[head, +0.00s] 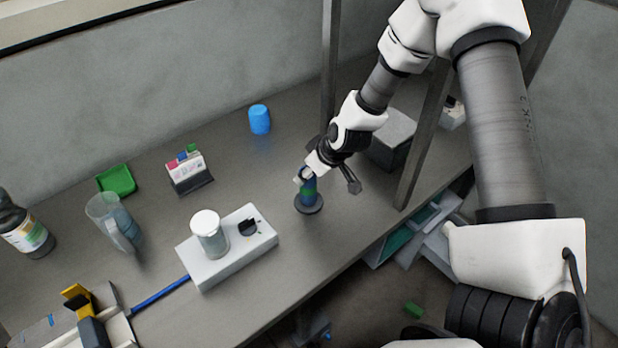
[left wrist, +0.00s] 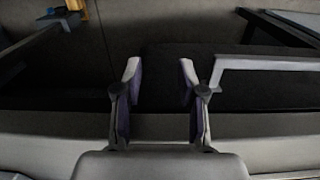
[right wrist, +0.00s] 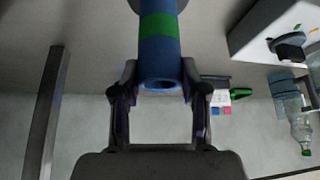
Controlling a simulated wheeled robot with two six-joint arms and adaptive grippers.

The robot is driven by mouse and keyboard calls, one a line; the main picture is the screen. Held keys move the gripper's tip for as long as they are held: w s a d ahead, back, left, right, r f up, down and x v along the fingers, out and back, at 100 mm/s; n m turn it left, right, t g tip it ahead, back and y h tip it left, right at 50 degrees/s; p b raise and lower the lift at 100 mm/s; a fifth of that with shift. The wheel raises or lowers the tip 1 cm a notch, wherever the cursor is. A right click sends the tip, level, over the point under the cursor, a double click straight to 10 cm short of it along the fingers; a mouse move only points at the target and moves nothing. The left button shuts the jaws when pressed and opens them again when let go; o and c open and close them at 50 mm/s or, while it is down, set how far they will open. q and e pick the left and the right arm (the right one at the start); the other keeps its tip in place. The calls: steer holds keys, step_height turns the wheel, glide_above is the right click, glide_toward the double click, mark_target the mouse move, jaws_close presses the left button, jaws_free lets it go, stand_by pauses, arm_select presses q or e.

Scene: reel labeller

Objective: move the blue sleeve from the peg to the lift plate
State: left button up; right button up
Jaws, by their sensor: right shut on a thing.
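The blue sleeve (head: 309,184) stands upright over a round dark base (head: 309,206) on the bench. In the right wrist view, its blue end (right wrist: 160,66) is hollow, with a green band beyond it and more blue past that. I cannot tell whether the band is a separate piece. My right gripper (head: 305,175) is shut on the blue sleeve near its upper end. The peg inside is hidden. A pale round-topped cylinder (head: 208,233) on a white box may be the lift plate. My left gripper (left wrist: 160,80) is open and empty in the left wrist view.
The white box (head: 255,246) has a black knob. A blue cylinder (head: 260,119), card holder (head: 190,175), green tray (head: 116,180), clear jug (head: 112,224) and bottle (head: 24,228) stand around it. A grey post (head: 424,135) rises right of the gripper.

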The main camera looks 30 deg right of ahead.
step_height(320, 180, up, 16)
steer(key=p, duration=1.1)
steer(key=shift+r, duration=0.2)
